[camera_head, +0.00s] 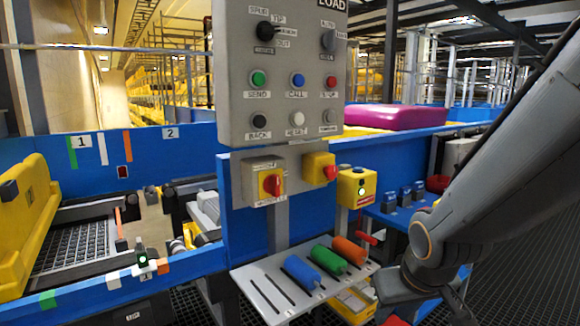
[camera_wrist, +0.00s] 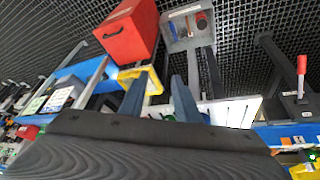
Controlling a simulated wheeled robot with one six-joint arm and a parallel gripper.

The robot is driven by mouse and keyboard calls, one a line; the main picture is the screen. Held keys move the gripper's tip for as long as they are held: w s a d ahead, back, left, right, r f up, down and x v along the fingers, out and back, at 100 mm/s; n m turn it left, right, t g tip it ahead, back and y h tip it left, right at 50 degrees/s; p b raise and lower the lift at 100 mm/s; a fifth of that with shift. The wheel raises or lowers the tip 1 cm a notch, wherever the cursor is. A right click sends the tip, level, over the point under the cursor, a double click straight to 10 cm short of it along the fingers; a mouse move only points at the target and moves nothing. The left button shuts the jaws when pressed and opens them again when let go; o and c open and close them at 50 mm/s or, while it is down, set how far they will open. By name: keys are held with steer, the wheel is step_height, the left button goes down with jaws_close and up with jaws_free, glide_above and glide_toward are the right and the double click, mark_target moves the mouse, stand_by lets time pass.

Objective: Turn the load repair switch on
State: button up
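A grey control panel headed LOAD (camera_head: 283,150) stands upright in the head view. It carries a black rotary knob (camera_head: 265,31) at upper left and a grey rotary knob (camera_head: 329,41) at upper right. Coloured buttons sit below them. Their small labels are hard to read, so I cannot tell which one is the repair switch. A red knob on a yellow plate (camera_head: 271,185) sits on a box under the panel. In the wrist view my gripper (camera_wrist: 159,97) is open and empty, its two dark fingers apart. It is away from the panel, which the wrist view does not clearly show.
A sloped tool shelf (camera_head: 262,297) with blue, green and orange cylinders is below the panel. The wrist view shows a red box (camera_wrist: 125,32) and a red-handled lever (camera_wrist: 301,68). A blue conveyor wall stands behind.

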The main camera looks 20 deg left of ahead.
steer(key=w+a+r+n+t+y+p, duration=0.1)
steer(key=w+a+r+t+y+p, duration=0.1)
steer(key=w+a+r+p, duration=0.25)
steer(key=n+t+y+p, duration=0.5)
steer(key=y+p, duration=0.5)
steer(key=p, duration=0.3)
glide_toward(278, 185)
steer(key=p+x, duration=0.1)
steer(key=x, duration=0.7)
steer(key=shift+p, duration=0.35)
steer(key=shift+c, duration=0.5)
jaws_close()
